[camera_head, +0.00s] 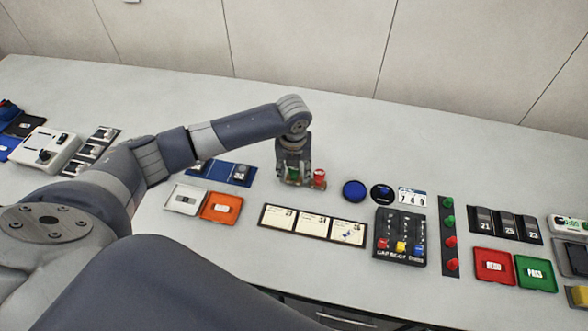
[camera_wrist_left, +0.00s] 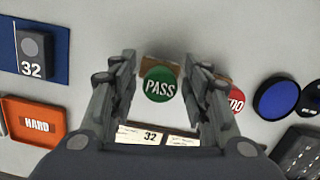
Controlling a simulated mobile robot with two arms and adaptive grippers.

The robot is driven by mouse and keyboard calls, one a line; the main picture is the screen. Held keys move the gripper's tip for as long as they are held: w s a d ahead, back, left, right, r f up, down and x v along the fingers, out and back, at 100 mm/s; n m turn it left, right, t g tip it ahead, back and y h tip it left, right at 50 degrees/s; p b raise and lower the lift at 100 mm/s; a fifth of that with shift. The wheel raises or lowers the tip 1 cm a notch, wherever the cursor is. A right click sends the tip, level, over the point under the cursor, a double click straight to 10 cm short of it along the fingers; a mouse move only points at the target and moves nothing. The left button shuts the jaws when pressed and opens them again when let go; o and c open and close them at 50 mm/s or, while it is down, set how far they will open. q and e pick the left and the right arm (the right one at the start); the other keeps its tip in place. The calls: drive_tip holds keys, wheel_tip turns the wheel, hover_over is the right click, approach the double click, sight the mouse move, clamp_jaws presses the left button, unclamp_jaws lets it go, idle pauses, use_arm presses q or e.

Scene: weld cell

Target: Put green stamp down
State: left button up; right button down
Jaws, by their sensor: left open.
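The green stamp (camera_head: 293,175) stands on the table with the red stamp (camera_head: 319,178) close to its right. In the left wrist view the green stamp (camera_wrist_left: 159,85) shows its round top marked PASS. My left gripper (camera_head: 294,181) points down over it. In the wrist view the open fingers (camera_wrist_left: 159,66) are on either side of the green stamp, with gaps visible on both sides. The red stamp (camera_wrist_left: 236,99) is partly hidden behind the right finger. A brown piece (camera_wrist_left: 164,68) shows beneath the stamps, mostly hidden. My right gripper is not in view.
A strip of numbered cards (camera_head: 313,226) lies in front of the stamps. A blue round pad (camera_head: 354,190) is to the right. An orange tray (camera_head: 221,207) and a blue mat (camera_head: 234,174) are to the left. The table behind is clear.

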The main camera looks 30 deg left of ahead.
sight(294, 175)
use_arm(q)
wheel_tip(294, 175, up, 12)
drive_tip(key=s+b, duration=0.1)
drive_tip(key=shift+s+d+r+b, duration=0.2)
drive_tip(key=shift+d+b, duration=0.1)
drive_tip(key=shift+b, duration=0.1)
drive_tip(key=shift+f, duration=0.1)
idle(0.4)
